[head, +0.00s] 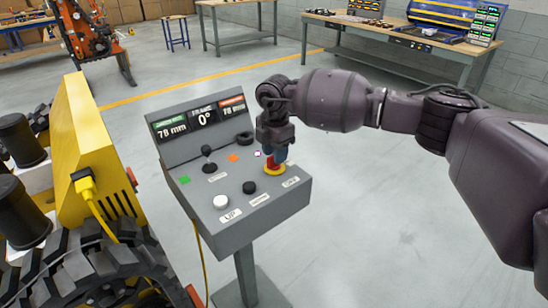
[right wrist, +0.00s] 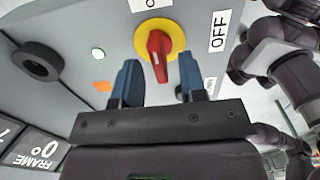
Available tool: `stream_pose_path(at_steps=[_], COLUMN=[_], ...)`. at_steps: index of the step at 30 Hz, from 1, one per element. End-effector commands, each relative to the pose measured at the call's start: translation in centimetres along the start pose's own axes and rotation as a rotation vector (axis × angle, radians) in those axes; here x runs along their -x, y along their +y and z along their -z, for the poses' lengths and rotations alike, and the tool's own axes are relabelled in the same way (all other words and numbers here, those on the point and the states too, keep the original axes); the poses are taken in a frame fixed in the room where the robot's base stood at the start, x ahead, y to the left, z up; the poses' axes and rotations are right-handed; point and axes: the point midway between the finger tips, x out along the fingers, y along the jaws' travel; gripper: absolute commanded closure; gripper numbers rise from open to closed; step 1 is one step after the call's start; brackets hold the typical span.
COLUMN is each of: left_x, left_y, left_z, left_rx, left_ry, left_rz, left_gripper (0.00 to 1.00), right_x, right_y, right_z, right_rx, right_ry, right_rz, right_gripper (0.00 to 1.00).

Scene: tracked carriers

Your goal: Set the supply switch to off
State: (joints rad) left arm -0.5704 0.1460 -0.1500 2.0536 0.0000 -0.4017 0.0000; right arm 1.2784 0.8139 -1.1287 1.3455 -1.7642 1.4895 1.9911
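The supply switch is a red handle (head: 270,162) on a round yellow plate (head: 277,171) at the right of the grey console. In the right wrist view, the red handle (right wrist: 158,55) stands upright in the picture on its yellow plate (right wrist: 174,27). The OFF label (right wrist: 218,32) lies to the plate's right, and the handle does not point at it. The same label shows in the head view (head: 291,182). My right gripper (head: 274,153) is over the switch. Its blue fingers (right wrist: 159,72) are apart, one on each side of the handle, with visible gaps. My left gripper is out of view.
The sloped console (head: 262,219) carries a black lever (head: 208,158), a white button (head: 221,202), a black button (head: 249,187) and a black ring (head: 244,138). A yellow tracked carrier (head: 85,130) stands close at left. Workbenches stand behind; the floor at right is clear.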

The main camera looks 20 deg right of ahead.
Motion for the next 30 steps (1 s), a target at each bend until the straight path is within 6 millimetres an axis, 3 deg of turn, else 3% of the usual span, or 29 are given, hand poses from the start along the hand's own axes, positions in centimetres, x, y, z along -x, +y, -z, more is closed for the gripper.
stream_pose_path(at_steps=[6,16,24,30], left_x=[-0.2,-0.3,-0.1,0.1], left_y=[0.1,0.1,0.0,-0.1], left_z=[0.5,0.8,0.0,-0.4], left_rx=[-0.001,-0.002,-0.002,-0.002], left_ry=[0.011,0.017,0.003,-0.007], left_rz=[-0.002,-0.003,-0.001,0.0], left_gripper=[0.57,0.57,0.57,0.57], right_x=[-1.7,-1.8,-1.8,-1.8], right_y=[0.0,0.0,0.0,0.0], right_z=[0.1,0.0,0.0,0.0], right_rx=[0.0,0.0,0.0,0.005], right_ry=[0.001,0.0,0.0,0.0], right_rz=[0.0,-0.001,-0.001,-0.001], right_gripper=[0.62,0.62,1.0,1.0])
